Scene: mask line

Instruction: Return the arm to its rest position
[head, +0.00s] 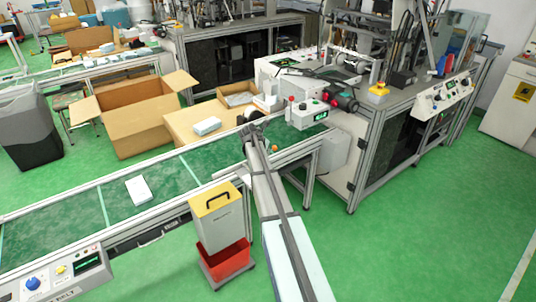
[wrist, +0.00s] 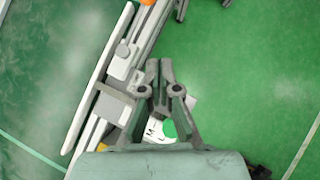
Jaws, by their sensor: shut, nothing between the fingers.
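My arm reaches up from the bottom of the head view across the front rail of the green conveyor. My gripper (head: 250,130) is at its far end, over the belt area near the machine, and looks small there. In the wrist view my gripper (wrist: 159,66) has its two fingers together with nothing between them. Below it in that view are the conveyor's edge rail (wrist: 122,65) and green floor.
A white pack (head: 139,190) lies on the conveyor belt (head: 75,218). A yellow-topped container (head: 217,220) and a red bin (head: 226,260) stand before it. Behind are an open carton (head: 130,125) and a machine (head: 385,125). Floor at right is clear.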

